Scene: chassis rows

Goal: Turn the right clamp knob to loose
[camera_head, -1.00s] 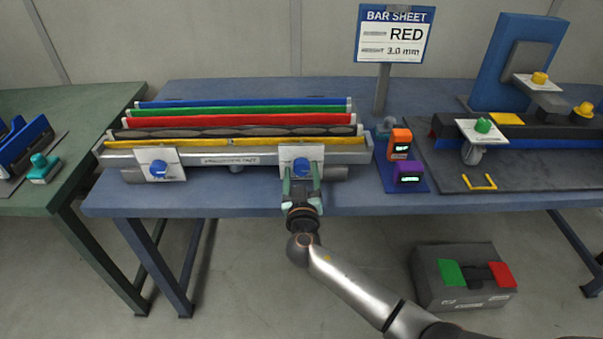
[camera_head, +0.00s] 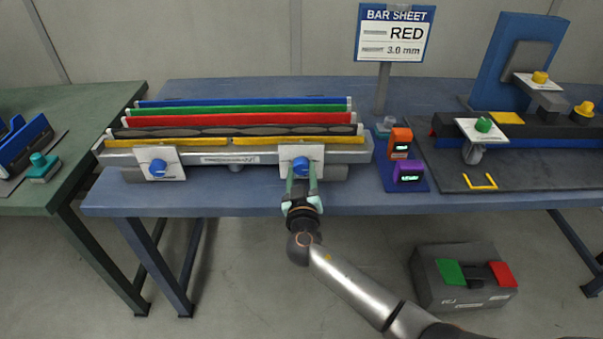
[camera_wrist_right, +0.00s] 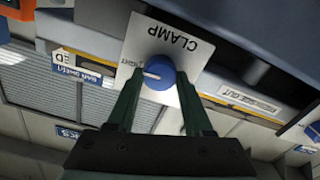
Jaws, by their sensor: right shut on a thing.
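The right clamp knob (camera_head: 301,165) is a blue round knob on a white plate (camera_head: 290,152) at the right end of the grey bar fixture's front. My right gripper (camera_head: 301,184) reaches up to it from below and is shut on it. In the right wrist view the knob (camera_wrist_right: 158,76) sits between the two dark green fingertips (camera_wrist_right: 156,84), with a white pointer line toward the left of the picture. The plate reads CLAMP upside down, and a partly hidden word beside the pointer looks like TIGHT. My left gripper does not show.
The left clamp knob (camera_head: 158,168) is on the same fixture (camera_head: 225,158), which bears several coloured bars. Orange (camera_head: 400,137) and purple (camera_head: 408,172) devices stand just right of it. A dark mat (camera_head: 450,185) with another fixture lies farther right. The floor in front is clear except a grey pedal box (camera_head: 462,290).

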